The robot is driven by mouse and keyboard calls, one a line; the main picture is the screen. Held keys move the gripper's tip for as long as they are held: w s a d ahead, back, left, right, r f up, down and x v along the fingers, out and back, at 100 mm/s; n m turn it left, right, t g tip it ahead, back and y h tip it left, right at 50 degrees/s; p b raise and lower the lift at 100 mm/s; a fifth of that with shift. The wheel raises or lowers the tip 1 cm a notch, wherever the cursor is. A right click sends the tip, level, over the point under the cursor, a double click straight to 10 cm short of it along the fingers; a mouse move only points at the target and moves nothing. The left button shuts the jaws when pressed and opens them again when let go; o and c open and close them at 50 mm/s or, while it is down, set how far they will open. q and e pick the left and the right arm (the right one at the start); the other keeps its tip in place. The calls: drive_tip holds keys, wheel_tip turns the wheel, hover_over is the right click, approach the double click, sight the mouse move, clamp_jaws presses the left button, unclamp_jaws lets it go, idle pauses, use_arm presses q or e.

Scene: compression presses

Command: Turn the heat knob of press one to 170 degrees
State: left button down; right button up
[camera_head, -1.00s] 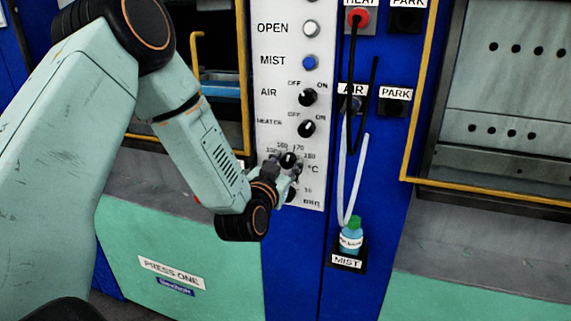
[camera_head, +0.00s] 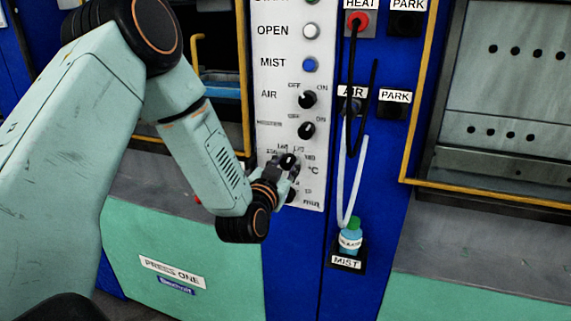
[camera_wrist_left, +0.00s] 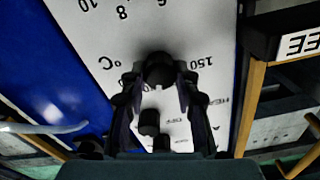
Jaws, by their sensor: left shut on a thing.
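The heat knob (camera_head: 288,160) is a black dial with a white pointer mark, low on the white control panel (camera_head: 268,95) of press one, beside the °C label. My left gripper (camera_head: 284,166) reaches it from the lower left and is shut on it. In the left wrist view the black knob (camera_wrist_left: 159,68) sits between the two fingertips of the gripper (camera_wrist_left: 157,82), with 150 visible to its right. The pointer's exact reading is too small to tell, and the fingers hide part of the scale. My right gripper is not in view.
The heater knob (camera_head: 306,130) and air knob (camera_head: 307,99) are just above. A timer knob below is partly hidden by my gripper. Yellow-framed press openings flank the panel.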

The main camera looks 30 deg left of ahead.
use_arm(q)
drive_tip(key=c, duration=1)
unclamp_jaws()
drive_tip(key=v, duration=1.2)
